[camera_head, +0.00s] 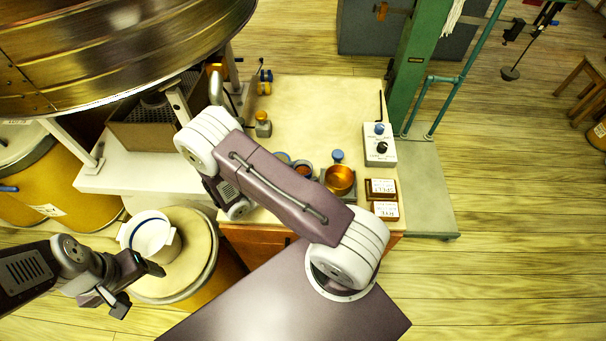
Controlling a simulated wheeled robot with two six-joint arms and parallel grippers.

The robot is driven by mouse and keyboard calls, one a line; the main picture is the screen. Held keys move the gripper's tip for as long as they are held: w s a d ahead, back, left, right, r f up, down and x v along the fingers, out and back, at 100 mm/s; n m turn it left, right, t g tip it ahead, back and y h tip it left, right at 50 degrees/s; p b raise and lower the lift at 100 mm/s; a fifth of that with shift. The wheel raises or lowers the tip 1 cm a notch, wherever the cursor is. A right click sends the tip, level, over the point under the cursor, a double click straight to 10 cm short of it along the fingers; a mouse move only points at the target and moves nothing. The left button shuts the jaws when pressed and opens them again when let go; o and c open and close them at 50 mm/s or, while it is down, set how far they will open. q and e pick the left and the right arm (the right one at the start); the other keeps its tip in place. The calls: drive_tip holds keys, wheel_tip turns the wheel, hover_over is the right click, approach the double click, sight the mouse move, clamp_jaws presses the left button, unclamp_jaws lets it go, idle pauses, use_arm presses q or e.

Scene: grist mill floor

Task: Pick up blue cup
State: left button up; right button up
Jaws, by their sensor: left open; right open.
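Two small round blue-rimmed things sit near the middle of the cream tabletop (310,110). One is a small blue-edged cup (304,168) with reddish contents, partly covered by my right arm. The other, a blue round shape (283,157), is mostly hidden behind that arm. I cannot tell which of them is the blue cup. My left gripper (138,287) is open and empty at lower left, well away from them, in front of the drum. My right arm reaches across the table's front, and its gripper is hidden from sight.
A copper bowl (340,179) stands beside the small cup, with a blue knob (338,156) behind it. A white control box (380,145) and label cards (383,188) are at right. A white blue-rimmed bucket (150,233) sits on the drum (203,270). The table's back middle is clear.

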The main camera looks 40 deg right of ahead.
drive_tip(key=shift+a, duration=0.1)
drive_tip(key=c, duration=1.2)
drive_tip(key=shift+a+r, duration=0.35)
drive_tip(key=shift+r, duration=0.1)
drive_tip(key=v, duration=0.5)
drive_tip(key=r+v, duration=0.1)
drive_tip(key=v, duration=0.4)
drive_tip(key=p+v, duration=0.1)
drive_tip(key=v, duration=0.4)
drive_tip(key=shift+d+r, duration=0.2)
drive_tip(key=shift+d, duration=0.1)
